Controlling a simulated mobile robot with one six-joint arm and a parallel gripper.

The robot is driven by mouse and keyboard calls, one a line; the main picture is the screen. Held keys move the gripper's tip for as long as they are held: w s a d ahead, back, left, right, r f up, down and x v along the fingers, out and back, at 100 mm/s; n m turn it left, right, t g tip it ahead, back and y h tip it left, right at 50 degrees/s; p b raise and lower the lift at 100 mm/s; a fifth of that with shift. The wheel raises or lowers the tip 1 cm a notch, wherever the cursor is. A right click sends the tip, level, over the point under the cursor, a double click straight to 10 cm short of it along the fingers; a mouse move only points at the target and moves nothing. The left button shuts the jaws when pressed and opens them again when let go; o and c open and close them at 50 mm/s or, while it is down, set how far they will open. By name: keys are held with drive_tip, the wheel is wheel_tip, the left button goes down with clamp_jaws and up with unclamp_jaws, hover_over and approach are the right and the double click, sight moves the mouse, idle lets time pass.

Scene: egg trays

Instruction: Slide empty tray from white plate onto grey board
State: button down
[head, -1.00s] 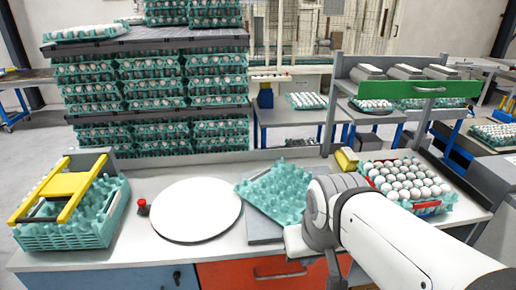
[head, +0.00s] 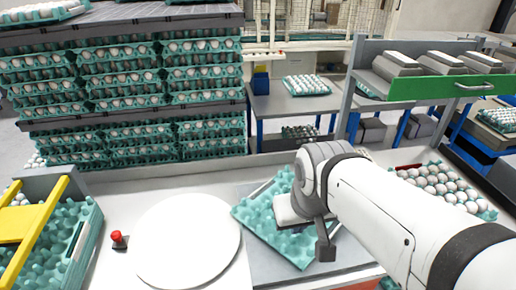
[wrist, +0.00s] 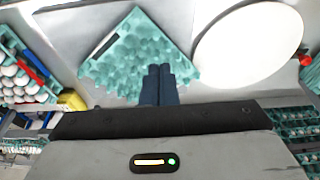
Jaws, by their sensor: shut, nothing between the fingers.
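The empty teal tray (head: 262,222) lies askew on the grey board (head: 268,272), its left corner close to the rim of the round white plate (head: 188,240). The plate is bare. In the wrist view the tray (wrist: 125,65) lies beyond my fingertips, and the plate (wrist: 250,45) is to its right. My gripper (wrist: 159,70) has its two fingers together, with nothing between them. It is over or against the near edge of the tray; I cannot tell if it touches. In the head view my arm hides part of the tray and the fingertips.
A teal tray with white eggs (head: 445,188) stands at the right, partly behind my arm. A yellow-handled frame (head: 30,225) sits in teal trays at the left. A red button (head: 118,238) is beside the plate. Stacked egg trays (head: 125,85) stand behind the bench.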

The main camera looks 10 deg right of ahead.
drive_tip(key=shift+r, duration=0.1)
drive_tip(key=w+d+r+n+g, duration=0.15)
drive_tip(key=w+n, duration=0.55)
drive_tip(key=w, duration=1.7)
drive_tip(key=w+f+n+g+p, duration=0.15)
drive_tip(key=w+f+n, duration=0.55)
drive_tip(key=w+f, duration=0.9)
drive_tip(key=f, duration=0.2)
drive_tip(key=w+f+p, duration=0.1)
drive_tip(key=f, duration=0.1)
drive_tip(key=w+f+p, duration=0.1)
drive_tip(key=f, duration=0.1)
drive_tip(key=shift+w+d+f, duration=0.1)
drive_tip(key=shift+d+f, duration=0.05)
drive_tip(key=shift+f, duration=0.15)
drive_tip(key=d, duration=0.1)
drive_tip(key=d+p, duration=0.1)
drive_tip(key=s+d+p, duration=0.1)
drive_tip(key=shift+f, duration=0.3)
drive_tip(key=shift+s+d+f, duration=0.1)
drive_tip(key=shift+d+f, duration=0.05)
drive_tip(key=shift+d, duration=0.25)
